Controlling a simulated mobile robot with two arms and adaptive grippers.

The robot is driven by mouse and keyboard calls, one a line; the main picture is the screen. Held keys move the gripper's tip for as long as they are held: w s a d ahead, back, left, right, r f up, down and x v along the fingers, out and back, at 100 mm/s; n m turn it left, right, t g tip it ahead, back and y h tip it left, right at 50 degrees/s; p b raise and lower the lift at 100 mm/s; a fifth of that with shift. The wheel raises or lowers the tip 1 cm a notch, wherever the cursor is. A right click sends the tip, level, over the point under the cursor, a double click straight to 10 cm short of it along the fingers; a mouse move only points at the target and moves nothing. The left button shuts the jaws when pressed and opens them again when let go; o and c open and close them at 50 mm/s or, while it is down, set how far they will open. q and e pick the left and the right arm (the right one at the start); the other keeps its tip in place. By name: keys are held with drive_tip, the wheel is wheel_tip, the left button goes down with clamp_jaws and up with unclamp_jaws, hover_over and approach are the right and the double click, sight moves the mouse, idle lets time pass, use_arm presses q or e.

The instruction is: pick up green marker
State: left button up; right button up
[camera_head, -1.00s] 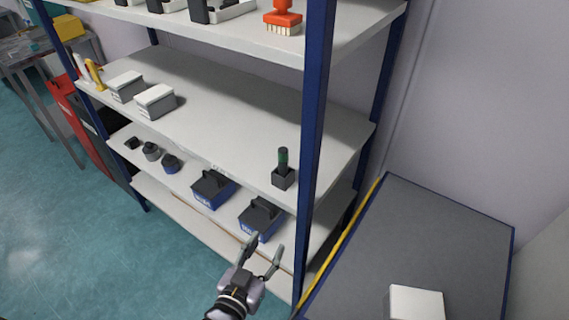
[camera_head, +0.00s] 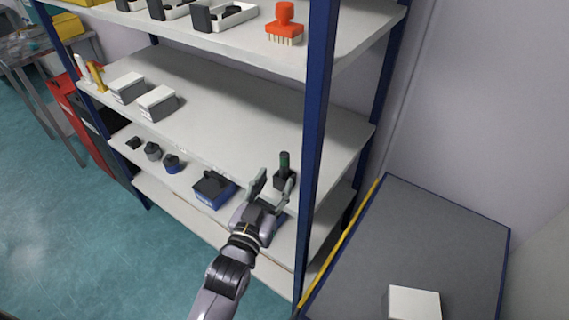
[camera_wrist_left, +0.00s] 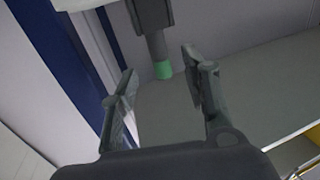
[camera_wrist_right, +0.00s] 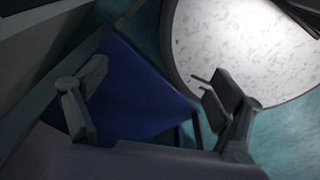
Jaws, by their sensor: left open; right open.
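The green marker (camera_head: 284,162), dark with a green band, stands upright in a small dark holder (camera_head: 279,181) near the right front corner of the middle shelf. My left gripper (camera_head: 273,183) is open at the shelf's front edge, with its fingertips close to the holder. In the left wrist view the marker (camera_wrist_left: 157,45) appears upside down, its green band just beyond the open fingers and roughly between them. I see no contact. My right gripper (camera_wrist_right: 150,76) is open and empty in the right wrist view; the head view does not show it.
A blue shelf post (camera_head: 316,120) rises just right of the marker. Two white-and-grey boxes (camera_head: 157,101) sit left on the same shelf, with clear surface between. A red brush (camera_head: 285,24) is on the shelf above.

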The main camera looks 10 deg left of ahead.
sight(283, 167)
use_arm(q)
drive_tip(key=shift+w+d, duration=0.15)
drive_tip(key=shift+w, duration=0.95)
drive_tip(key=shift+w+r+p, duration=0.1)
drive_tip(key=shift+w+p, duration=0.2)
drive_tip(key=shift+p, duration=0.1)
drive_tip(key=w, duration=0.1)
drive_tip(key=w+p, duration=0.1)
drive_tip(key=w, duration=0.1)
drive_tip(key=shift+w+d, duration=0.15)
drive_tip(key=shift+d, duration=0.15)
drive_tip(key=shift+w+d+p, duration=0.1)
drive_tip(key=shift+w+p, duration=0.2)
drive_tip(key=shift+w, duration=0.25)
drive_tip(key=shift+s, duration=0.1)
drive_tip(key=shift+c, duration=0.5)
clamp_jaws()
